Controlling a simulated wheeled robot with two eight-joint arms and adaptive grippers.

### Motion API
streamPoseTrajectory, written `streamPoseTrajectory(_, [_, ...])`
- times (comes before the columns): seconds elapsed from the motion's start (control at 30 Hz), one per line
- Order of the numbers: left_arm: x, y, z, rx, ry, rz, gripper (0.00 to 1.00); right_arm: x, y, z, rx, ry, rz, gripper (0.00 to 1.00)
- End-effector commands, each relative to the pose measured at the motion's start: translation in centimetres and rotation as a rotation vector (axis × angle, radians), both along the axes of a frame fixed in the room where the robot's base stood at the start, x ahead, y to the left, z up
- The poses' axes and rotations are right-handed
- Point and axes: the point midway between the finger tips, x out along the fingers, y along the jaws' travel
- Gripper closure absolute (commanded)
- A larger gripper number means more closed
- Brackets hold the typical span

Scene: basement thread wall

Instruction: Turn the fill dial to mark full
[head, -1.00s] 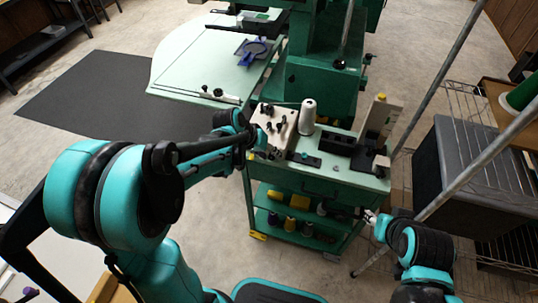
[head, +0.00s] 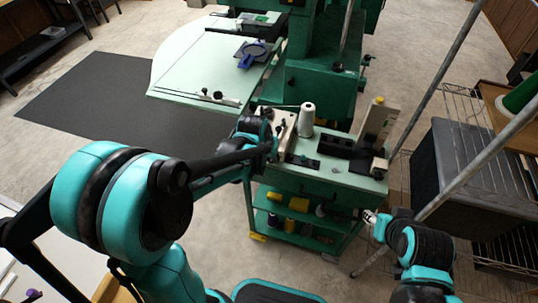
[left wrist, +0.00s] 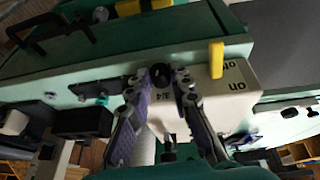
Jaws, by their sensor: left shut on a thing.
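The cream control box (head: 290,121) sits on the green cart top, and my left gripper (head: 275,147) reaches it from the left. In the left wrist view my left gripper (left wrist: 160,78) is shut on a black dial knob (left wrist: 160,73) on the box (left wrist: 230,85). A printed "3/4" shows upside down beside the knob; the dial's other marks and its pointer are hidden by the fingers. A yellow lever (left wrist: 216,60) stands on the same face beside "on" labels. My right gripper (head: 371,216) hangs low at the right, apart from the cart; its opening is too small to tell.
A white thread cone (head: 307,119) stands close behind the box. A black tray (head: 343,146) and an upright board (head: 377,122) are on the cart's right. A pale table (head: 195,75) lies behind left. A grey pole (head: 470,143) slants beside my right arm.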

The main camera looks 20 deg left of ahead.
Motion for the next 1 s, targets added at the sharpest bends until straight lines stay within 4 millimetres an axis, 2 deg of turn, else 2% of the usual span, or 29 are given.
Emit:
streamPoseTrajectory(0.17, [0.0, -0.7, 0.0, 0.168, -0.007, -0.007, 1.0, 0.0, 0.0, 0.3, 0.0, 0.0, 0.0, 0.6])
streamPoseTrajectory(0.6, [0.0, -1.5, -0.5, 0.558, -0.021, -0.004, 1.0, 0.0, 0.0, -1.0, 0.0, 0.0, 0.0, 0.6])
streamPoseTrajectory(1.0, [0.0, -1.7, -0.6, 0.759, -0.027, -0.001, 1.0, 0.0, 0.0, -1.4, 0.0, 0.0, 0.0, 0.6])
